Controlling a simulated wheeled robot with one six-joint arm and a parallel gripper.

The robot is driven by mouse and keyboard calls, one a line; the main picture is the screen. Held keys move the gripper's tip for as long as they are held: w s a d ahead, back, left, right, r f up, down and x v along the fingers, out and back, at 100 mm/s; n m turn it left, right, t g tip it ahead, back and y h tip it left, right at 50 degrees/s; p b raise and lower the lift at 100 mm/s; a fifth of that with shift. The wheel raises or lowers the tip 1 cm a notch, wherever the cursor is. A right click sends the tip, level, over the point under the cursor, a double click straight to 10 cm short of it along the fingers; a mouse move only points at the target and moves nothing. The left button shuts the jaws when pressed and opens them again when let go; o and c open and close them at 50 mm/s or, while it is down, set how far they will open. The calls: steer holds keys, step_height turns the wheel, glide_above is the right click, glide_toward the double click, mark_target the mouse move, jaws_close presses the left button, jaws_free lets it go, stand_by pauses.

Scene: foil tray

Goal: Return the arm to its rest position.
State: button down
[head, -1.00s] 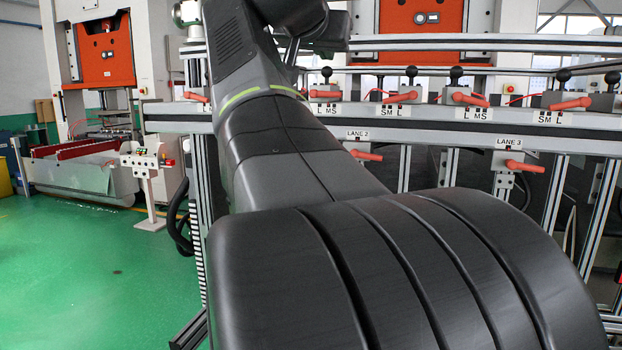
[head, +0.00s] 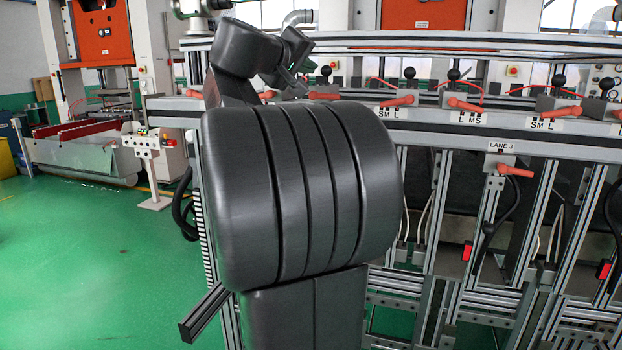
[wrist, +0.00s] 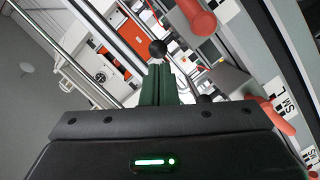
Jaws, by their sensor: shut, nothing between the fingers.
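My gripper (wrist: 158,70) shows in the wrist view. Its two dark green fingers are together and nothing is held between them. A black ball knob of the rack shows just past the fingertips; I cannot tell how far off it is. In the head view my arm is folded, with its large dark rounded link in the middle and my wrist parts above and behind it, in front of the rack. The fingers are too small and dark to make out clearly there.
An aluminium-profile rack (head: 570,127) with orange-red handles (head: 467,105), black ball knobs (head: 453,74) and a LANE 3 sign (head: 502,147) spans the right. The green floor (head: 90,260) at the left front is clear.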

steer(key=s+a+r+n+b, duration=0.1)
steer(key=s+a+b, duration=0.1)
steer(key=s+a, duration=0.4)
steer(key=shift+s+r+h, duration=0.15)
steer(key=shift+s+h, duration=0.15)
steer(key=shift+s, duration=0.05)
steer(key=shift+d, duration=0.1)
